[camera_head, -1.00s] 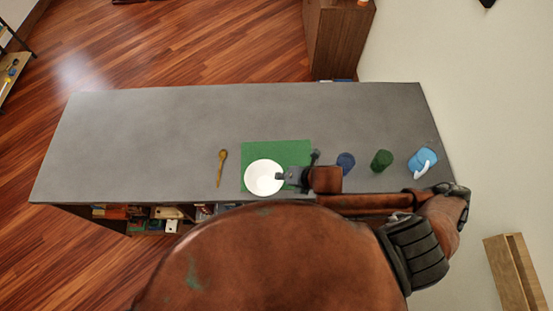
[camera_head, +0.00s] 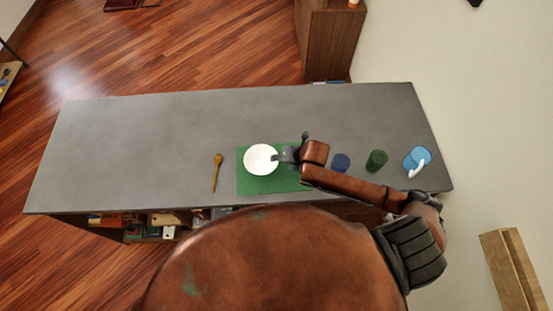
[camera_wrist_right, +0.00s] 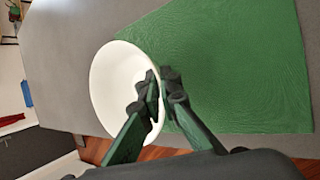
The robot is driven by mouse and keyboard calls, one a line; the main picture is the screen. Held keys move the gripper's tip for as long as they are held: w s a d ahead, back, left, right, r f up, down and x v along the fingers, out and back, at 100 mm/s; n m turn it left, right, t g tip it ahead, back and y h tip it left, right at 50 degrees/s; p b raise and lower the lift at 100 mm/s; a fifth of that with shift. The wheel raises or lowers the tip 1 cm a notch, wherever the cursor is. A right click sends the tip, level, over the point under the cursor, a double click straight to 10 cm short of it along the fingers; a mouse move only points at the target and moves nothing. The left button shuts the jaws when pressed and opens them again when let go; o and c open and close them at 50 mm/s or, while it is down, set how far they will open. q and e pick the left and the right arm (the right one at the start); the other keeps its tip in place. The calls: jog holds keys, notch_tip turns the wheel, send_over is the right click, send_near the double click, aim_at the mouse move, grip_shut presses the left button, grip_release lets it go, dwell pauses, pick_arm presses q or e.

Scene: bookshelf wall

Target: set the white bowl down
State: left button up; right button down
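The white bowl (camera_head: 262,159) is over the back left part of the green mat (camera_head: 262,186) on the grey table. My right gripper (camera_head: 279,157) is at the bowl's right side, shut on its rim. In the right wrist view the two fingers (camera_wrist_right: 158,92) pinch the bowl wall (camera_wrist_right: 104,88), one inside and one outside. The green mat (camera_wrist_right: 230,60) lies beyond and below the bowl there. I cannot tell whether the bowl touches the mat. My left gripper is not in view.
A wooden spoon (camera_head: 216,172) lies left of the mat. A dark blue cup (camera_head: 341,162), a green cup (camera_head: 377,160) and a light blue pitcher (camera_head: 416,158) stand to the right. The table's left and back areas are clear.

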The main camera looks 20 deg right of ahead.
jog(key=shift+w+d+f, duration=0.25)
jog(key=shift+w+f, duration=0.5)
jog(key=shift+f, duration=0.15)
notch_tip(320, 180, down, 3)
jog(key=shift+w+f+p, duration=0.1)
jog(key=shift+p, duration=0.25)
jog(key=shift+f, duration=0.1)
jog(key=shift+f, duration=0.15)
jog(key=c, duration=2.2)
grip_release()
jog(key=shift+o, duration=0.2)
jog(key=b+v, duration=0.1)
jog(key=v, duration=1.1)
jog(key=shift+r+b, duration=0.25)
jog(key=shift+b, duration=0.1)
